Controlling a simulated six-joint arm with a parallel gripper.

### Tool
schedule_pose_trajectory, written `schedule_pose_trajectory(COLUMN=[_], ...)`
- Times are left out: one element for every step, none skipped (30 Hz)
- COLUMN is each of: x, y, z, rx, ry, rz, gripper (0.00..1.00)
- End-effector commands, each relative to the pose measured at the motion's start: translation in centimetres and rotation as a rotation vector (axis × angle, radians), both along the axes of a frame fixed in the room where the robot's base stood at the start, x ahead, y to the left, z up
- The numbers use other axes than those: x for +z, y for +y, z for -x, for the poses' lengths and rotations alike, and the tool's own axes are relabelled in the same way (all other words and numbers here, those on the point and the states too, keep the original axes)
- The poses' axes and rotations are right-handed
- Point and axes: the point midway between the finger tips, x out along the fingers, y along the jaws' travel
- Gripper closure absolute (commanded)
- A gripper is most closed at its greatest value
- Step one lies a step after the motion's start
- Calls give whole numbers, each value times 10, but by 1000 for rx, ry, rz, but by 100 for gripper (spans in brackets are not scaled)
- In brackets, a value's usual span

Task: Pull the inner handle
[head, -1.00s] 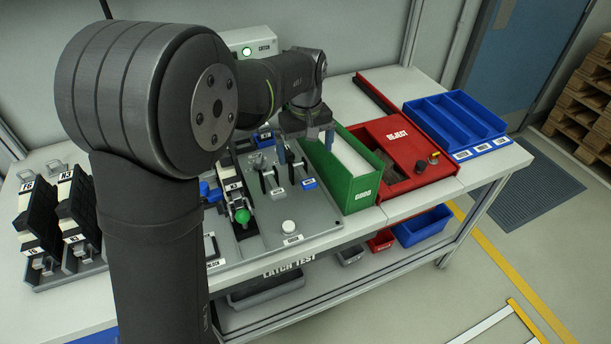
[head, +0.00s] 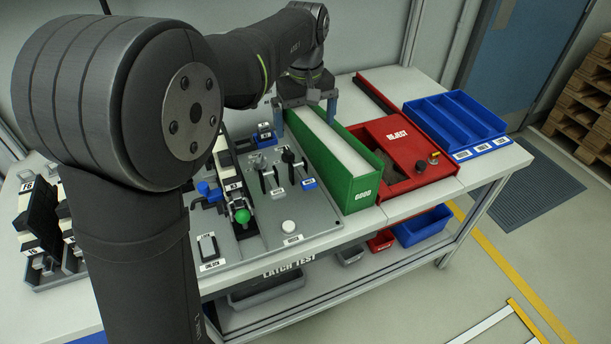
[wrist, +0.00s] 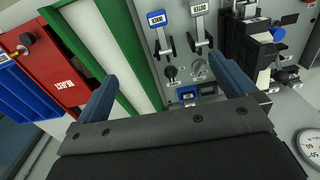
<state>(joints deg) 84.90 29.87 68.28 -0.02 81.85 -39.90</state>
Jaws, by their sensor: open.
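Two small lever handles stand side by side on the grey test panel (head: 262,226). My gripper (head: 305,112) is open and empty, raised near the far end of the green bin, apart from both levers. Its fingers also spread wide in the wrist view (wrist: 170,75).
The green GOOD bin (head: 362,190) stands right of the panel, with the red REJECT box (head: 440,172) beyond it. A latch unit with a green knob (head: 242,215) is left of the levers. A blue tray (head: 455,118) sits at the right end.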

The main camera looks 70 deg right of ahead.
Motion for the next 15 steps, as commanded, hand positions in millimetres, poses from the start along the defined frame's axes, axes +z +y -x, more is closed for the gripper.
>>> schedule_pose_trajectory(x=[7,10,13,15,16,18,18,19,19,19,18,18,18,18,18], y=[0,0,0,0,0,0,0,0,0,0,0,0,0,0,0], z=[0,0,0,0,0,0,0,0,0,0,0,0,0,0,0], rx=[0,0,0,0,0,0,0,0,0,0,0,0,0,0,0], ry=[-1,-1,0,0,0,0,0,0,0,0,0,0,0,0,-1], rz=[2,2,1,1,1,0,0,0,0,0,0,0,0,0,1], gripper=[0,0,0,0,0,0,0,0,0,0,0,0,0,2,10])
